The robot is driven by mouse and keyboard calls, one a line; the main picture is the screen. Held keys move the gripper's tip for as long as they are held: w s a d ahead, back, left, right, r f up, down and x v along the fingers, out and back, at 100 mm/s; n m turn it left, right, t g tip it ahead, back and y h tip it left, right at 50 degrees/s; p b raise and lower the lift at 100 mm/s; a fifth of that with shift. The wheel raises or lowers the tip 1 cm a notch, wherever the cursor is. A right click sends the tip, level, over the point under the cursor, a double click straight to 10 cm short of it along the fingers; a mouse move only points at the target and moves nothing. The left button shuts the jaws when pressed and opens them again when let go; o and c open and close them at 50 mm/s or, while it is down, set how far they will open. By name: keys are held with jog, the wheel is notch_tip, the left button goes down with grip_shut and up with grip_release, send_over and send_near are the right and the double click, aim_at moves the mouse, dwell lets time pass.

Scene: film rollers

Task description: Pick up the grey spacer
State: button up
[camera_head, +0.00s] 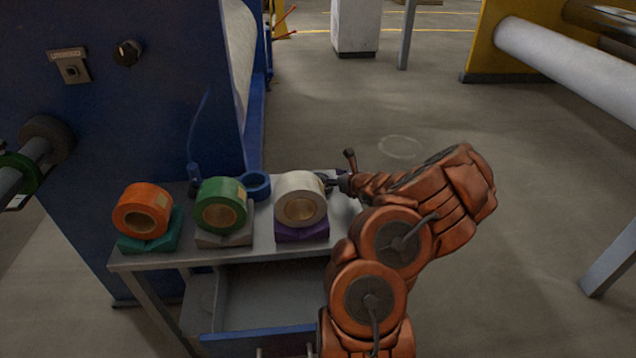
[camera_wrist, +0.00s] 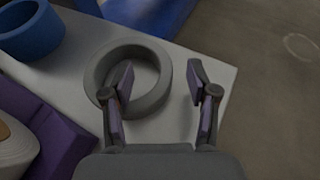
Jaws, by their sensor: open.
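The grey spacer (camera_wrist: 98,72) is a thick ring lying flat on the light table top in the wrist view. My gripper (camera_wrist: 168,80) is open above it. Its left finger shows over the ring's opening and its right finger is outside the ring, to the right. The ring's right wall lies between the two fingers in the picture; I cannot tell how far below the tips it is. In the head view my gripper (camera_head: 333,183) is at the table's right end, behind the white roll, and the spacer cannot be made out there.
A blue ring (camera_wrist: 32,30) lies left of the spacer. A white roll (camera_head: 301,200) on a purple block (camera_head: 302,233) stands close by. Green (camera_head: 221,205) and orange (camera_head: 142,211) tape rolls stand farther left on the table (camera_head: 150,262). The blue machine (camera_head: 120,120) rises behind.

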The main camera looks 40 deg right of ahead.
aim_at(323, 174)
jog(key=shift+w+a+f+p, duration=0.15)
jog(key=shift+w+f, duration=0.15)
jog(key=shift+w, duration=0.15)
jog(key=shift+w+d+f+p, duration=0.15)
jog(key=shift+w+f, duration=0.1)
jog(key=shift+w, duration=0.15)
jog(key=shift+x, duration=0.85)
jog(key=shift+a, duration=0.1)
grip_shut()
